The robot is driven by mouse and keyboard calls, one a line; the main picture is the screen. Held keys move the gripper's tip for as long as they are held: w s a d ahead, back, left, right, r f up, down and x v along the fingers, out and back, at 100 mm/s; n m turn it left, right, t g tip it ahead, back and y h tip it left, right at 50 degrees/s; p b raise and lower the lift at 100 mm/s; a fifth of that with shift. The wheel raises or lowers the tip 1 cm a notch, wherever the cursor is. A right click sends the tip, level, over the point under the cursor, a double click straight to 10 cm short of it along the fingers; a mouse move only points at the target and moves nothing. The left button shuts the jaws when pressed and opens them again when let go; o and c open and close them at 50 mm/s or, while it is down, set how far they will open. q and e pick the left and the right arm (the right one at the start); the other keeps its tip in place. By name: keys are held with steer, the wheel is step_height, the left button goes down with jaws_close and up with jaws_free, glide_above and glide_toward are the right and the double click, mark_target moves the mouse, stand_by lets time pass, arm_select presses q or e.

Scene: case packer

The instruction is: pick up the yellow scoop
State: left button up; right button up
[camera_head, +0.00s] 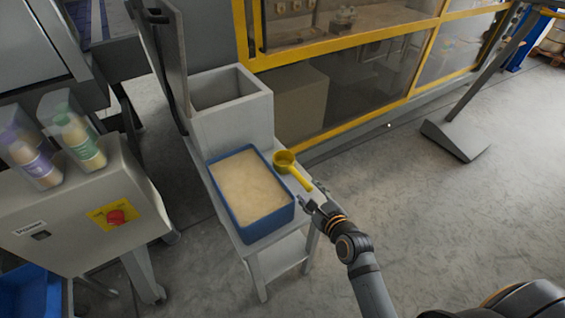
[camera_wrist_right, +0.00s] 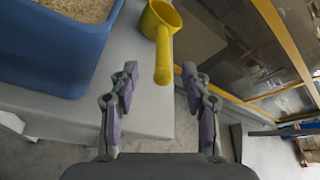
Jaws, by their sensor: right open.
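The yellow scoop (camera_head: 287,162) lies on the grey stand, against the right side of the blue bin, with its handle pointing toward my right gripper. In the right wrist view the scoop (camera_wrist_right: 161,40) is at top centre, its handle end ahead of and roughly between the fingertips. My right gripper (camera_head: 316,198) is open and empty at the stand's right edge, close to the handle end. Its two fingers (camera_wrist_right: 160,80) show spread apart in the wrist view. I cannot tell whether the handle touches a finger. My left gripper is not in view.
A blue bin (camera_head: 266,226) of pale granular material stands on the grey stand (camera_head: 277,262), before a grey open box (camera_head: 236,124). A yellow-framed machine (camera_head: 340,55) stands behind. A control box with a red button (camera_head: 115,217) is at left.

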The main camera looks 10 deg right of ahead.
mark_target(303, 183)
steer(key=x, duration=0.4)
steer(key=shift+w+f, duration=0.1)
steer(key=shift+w, duration=0.6)
steer(key=b+x, duration=0.1)
steer(key=x, duration=0.3)
steer(key=shift+w, duration=0.25)
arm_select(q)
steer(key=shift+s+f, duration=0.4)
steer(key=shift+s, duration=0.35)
arm_select(e)
steer(key=shift+s, duration=0.1)
steer(key=shift+c, duration=0.9)
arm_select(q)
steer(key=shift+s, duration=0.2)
arm_select(e)
jaws_close()
